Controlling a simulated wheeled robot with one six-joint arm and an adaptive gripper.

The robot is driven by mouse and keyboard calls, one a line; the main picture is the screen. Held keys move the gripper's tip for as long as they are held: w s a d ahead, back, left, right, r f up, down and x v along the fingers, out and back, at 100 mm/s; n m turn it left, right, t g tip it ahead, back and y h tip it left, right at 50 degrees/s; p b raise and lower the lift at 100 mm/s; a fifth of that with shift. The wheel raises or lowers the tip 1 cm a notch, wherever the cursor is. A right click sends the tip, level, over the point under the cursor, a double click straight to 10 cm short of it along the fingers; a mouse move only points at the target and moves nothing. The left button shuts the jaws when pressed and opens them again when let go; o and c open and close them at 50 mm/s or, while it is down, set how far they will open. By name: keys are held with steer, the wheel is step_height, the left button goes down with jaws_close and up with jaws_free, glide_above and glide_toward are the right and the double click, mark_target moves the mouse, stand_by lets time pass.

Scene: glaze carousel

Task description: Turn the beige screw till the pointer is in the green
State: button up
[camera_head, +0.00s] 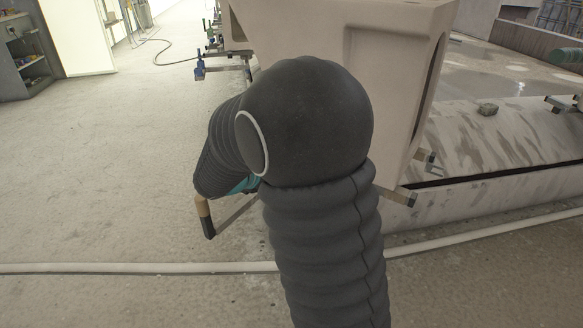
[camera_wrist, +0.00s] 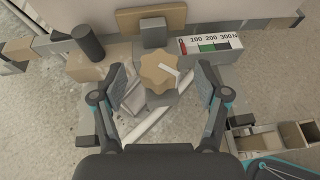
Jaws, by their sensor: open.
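The beige screw (camera_wrist: 158,74) has a lobed, star-shaped head with a white mark on it. It shows in the upper middle of the wrist view. My gripper (camera_wrist: 162,86) is open, with one finger to the left and one to the right of the screw head, apart from it in the picture. A gauge (camera_wrist: 210,44) marked 100, 200, 300 N is right of the screw. A red pointer (camera_wrist: 183,47) is at its left end, left of the green band (camera_wrist: 206,48). In the head view my arm hides the screw and gauge.
A dark cylinder (camera_wrist: 88,43) is on the left in the wrist view, and a grey block (camera_wrist: 153,32) is just beyond the screw. In the head view a beige moulded body (camera_head: 395,25) stands behind my arm, and a pale pipe (camera_head: 130,268) crosses the floor.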

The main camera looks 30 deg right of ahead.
steer(key=shift+x, duration=1.4)
steer(key=c, duration=1.2)
steer(key=shift+o, duration=0.2)
steer(key=shift+d, duration=0.4)
steer(key=shift+a, duration=0.3)
steer(key=m+g+p, duration=0.3)
steer(key=shift+r+h, duration=0.15)
steer(key=shift+h, duration=0.25)
steer(key=m+g+p, duration=0.3)
steer(key=g, duration=0.1)
steer(key=shift+s, duration=0.1)
steer(key=shift+a+f+m+g+y+p, duration=0.15)
steer(key=shift+m+g+p, duration=0.3)
steer(key=shift+m+g, duration=0.25)
steer(key=shift+d+f+m+g+y+p, duration=0.1)
steer(key=shift+m+g+y+p, duration=0.05)
steer(key=shift+m+g+p, duration=0.55)
steer(key=shift+s+g, duration=0.1)
steer(key=shift+g, duration=0.3)
